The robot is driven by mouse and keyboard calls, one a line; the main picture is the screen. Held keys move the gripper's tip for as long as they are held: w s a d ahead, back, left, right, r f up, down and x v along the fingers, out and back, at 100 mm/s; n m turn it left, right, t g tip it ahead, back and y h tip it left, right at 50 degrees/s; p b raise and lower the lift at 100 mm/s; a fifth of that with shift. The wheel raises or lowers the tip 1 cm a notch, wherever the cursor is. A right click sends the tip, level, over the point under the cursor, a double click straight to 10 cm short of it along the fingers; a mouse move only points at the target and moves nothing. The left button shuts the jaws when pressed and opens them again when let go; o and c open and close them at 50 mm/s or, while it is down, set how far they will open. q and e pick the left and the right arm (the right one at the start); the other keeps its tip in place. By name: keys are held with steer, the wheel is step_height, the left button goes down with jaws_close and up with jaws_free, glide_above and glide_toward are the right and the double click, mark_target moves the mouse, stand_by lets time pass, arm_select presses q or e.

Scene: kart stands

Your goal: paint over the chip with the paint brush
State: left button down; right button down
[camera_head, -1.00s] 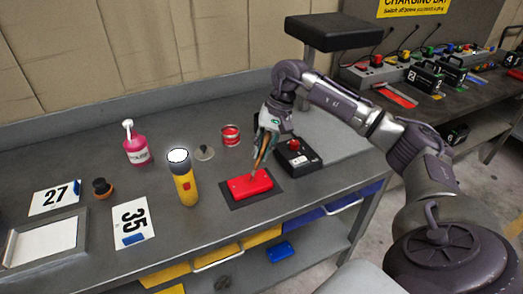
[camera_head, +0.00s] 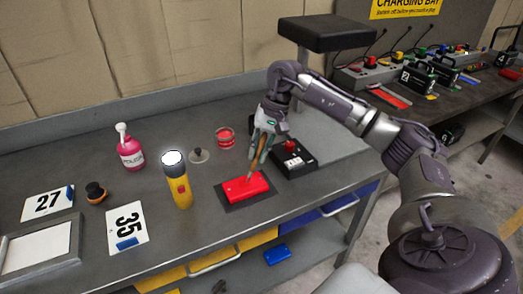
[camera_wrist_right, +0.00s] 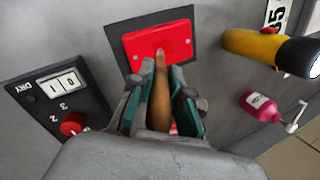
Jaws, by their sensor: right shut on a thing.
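A red panel (camera_head: 240,188) lies on a dark mat (camera_head: 268,196) on the workbench; it also shows in the right wrist view (camera_wrist_right: 138,44). My right gripper (camera_head: 264,146) is shut on the paint brush (camera_head: 256,164), whose wooden handle (camera_wrist_right: 158,100) runs between the fingers. The brush points down at the red panel, and its tip appears at or just above the surface; contact cannot be told. The chip cannot be made out, and the brush covers part of the panel. An open red paint tin (camera_head: 225,137) stands behind the panel. My left gripper is not in view.
Number cards (camera_head: 127,228) lie farther left.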

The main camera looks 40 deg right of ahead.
steer(key=shift+a, duration=0.3)
steer(key=shift+w+a, duration=0.1)
steer(key=shift+a, duration=0.05)
steer(key=shift+w+a, duration=0.15)
steer(key=shift+a, duration=0.4)
steer(key=shift+d, duration=0.2)
steer(key=shift+d+b, duration=0.3)
steer(key=shift+d, duration=0.25)
steer(key=shift+s+d, duration=0.2)
steer(key=shift+s+d+b, duration=0.15)
steer(key=shift+d+b, duration=0.2)
steer(key=shift+d, duration=0.15)
steer(key=shift+a, duration=0.15)
